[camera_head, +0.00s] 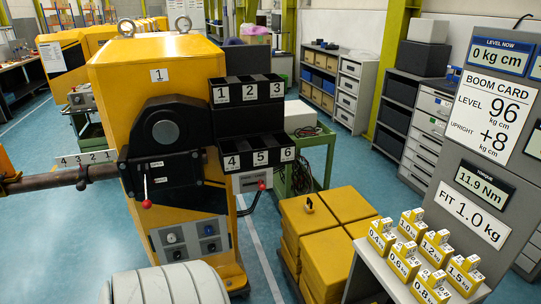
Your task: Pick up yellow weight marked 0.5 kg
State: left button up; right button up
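Several small yellow weights (403,263) stand in two rows on a light shelf at the lower right, each with a white label. The labels are small. The back-left weight (382,238) has a label that looks like 0.4 or 0.5 kg; I cannot tell which. The others appear to read 0.6 (404,262), 0.8 (431,288), 1.2 (436,245) and 1.5 kg (464,273), with one more behind, hard to read. Neither of my grippers is in view.
A panel reading "FIT 1.0 kg" (474,215) rises behind the weights. A yellow machine (150,90) with numbered black trays (247,93) and a boom (60,180) stands left. Large yellow blocks (335,250) are stacked left of the shelf.

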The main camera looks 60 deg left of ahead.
aim_at(309, 207)
jog(key=k+l+u, duration=0.1)
jog(key=u, duration=1.5)
jog(key=i+j+z, duration=0.1)
jog(key=i+j, duration=0.5)
jog(key=i, duration=0.15)
